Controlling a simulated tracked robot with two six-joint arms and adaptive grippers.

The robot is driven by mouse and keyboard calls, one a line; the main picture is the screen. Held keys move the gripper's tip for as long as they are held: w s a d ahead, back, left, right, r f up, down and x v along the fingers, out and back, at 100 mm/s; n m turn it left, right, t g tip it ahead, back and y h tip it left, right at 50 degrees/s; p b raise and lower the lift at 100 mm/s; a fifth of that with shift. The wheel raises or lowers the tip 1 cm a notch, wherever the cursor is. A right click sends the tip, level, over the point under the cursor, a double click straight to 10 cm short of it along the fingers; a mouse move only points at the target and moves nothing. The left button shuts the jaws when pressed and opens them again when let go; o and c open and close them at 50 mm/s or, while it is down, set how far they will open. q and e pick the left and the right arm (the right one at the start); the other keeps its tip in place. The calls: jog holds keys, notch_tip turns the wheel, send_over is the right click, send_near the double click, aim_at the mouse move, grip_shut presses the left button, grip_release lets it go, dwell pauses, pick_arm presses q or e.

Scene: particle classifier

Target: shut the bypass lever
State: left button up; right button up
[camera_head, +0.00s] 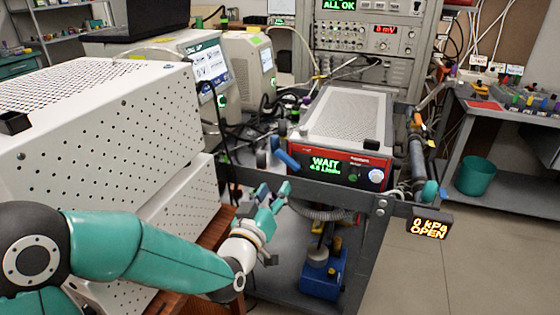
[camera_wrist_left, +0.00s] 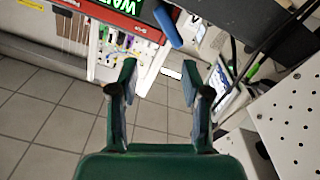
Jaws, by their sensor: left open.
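A blue lever (camera_head: 286,159) sticks out at the left front corner of a red-fronted instrument (camera_head: 340,172), slanting down to the right. It also shows at the top of the left wrist view (camera_wrist_left: 168,25). No label on it is readable, so I cannot tell for certain that it is the bypass lever. A small display (camera_head: 429,228) at the cart's right corner reads "0 kPa OPEN". My left gripper (camera_head: 274,193) is open and empty, below and slightly left of the lever, apart from it. In the left wrist view its two fingers (camera_wrist_left: 158,78) stand apart. My right gripper is not in view.
The instrument's screen (camera_head: 325,165) reads "WAIT". It sits on a grey cart with a front rail (camera_head: 340,196). A perforated white cabinet (camera_head: 110,130) stands close on the left.

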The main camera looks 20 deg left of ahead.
aim_at(281, 158)
pick_arm(q)
jog(key=s+a+n+p, duration=0.3)
jog(key=s+n, duration=0.1)
jog(key=n, duration=0.3)
jog(key=w+p, duration=0.1)
jog(key=w, duration=0.4)
jog(key=w+p, duration=0.1)
jog(key=w, duration=0.4)
jog(key=w+d+p, duration=0.1)
jog(key=w, duration=0.5)
jog(key=shift+w+r, duration=0.1)
jog(key=shift+r, duration=0.15)
grip_shut()
